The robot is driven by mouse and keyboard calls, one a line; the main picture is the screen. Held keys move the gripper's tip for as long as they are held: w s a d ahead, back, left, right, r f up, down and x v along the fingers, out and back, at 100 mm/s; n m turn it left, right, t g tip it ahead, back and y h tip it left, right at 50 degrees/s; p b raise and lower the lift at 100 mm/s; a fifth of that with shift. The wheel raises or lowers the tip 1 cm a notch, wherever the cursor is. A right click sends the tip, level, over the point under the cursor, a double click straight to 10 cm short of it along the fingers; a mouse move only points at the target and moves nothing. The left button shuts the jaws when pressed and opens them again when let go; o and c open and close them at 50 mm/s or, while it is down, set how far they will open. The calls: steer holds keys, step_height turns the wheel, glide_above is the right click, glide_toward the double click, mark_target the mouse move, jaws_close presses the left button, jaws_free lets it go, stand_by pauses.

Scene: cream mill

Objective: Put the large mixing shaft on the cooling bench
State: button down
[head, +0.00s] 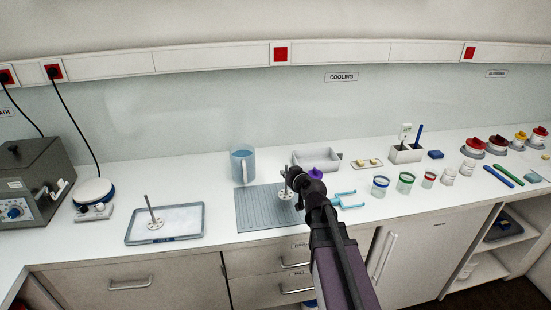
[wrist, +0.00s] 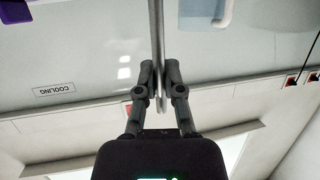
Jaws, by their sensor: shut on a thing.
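My gripper (head: 289,177) is shut on the thin metal rod of a mixing shaft (head: 285,195). Its pale disc shows below the gripper, over the ribbed grey mat (head: 248,220) on the bench under the COOLING sign (head: 341,77). I cannot tell whether the disc touches the mat. In the wrist view the rod (wrist: 156,30) runs between the closed fingertips (wrist: 159,82). A second mixing shaft (head: 155,224) with a perforated disc stands tilted in a blue-rimmed tray (head: 180,236) to the left. I cannot tell by size which shaft is the large one.
A blue jug (head: 243,165) stands behind the mat. A white tray (head: 316,157) and a purple item (head: 316,173) are close to my gripper. A light-blue forked tool (head: 347,200) and several jars lie to the right. Bare bench separates the blue-rimmed tray and the mat.

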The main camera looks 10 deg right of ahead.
steer(key=w+a+r+n+g+y+p, duration=0.2)
steer(key=w+n+g+y, duration=0.3)
steer(key=n+g+y, duration=0.3)
steer(key=shift+w+a+r+n+y+p, duration=0.35)
steer(key=shift+r+n+y+p, duration=0.15)
steer(key=shift+n+y, duration=0.75)
steer(key=shift+f, duration=0.1)
step_height(320, 180, down, 7)
steer(key=b, duration=0.7)
steer(key=shift+r, duration=0.2)
steer(key=shift+f+b, duration=0.35)
steer(key=c, duration=0.7)
jaws_free()
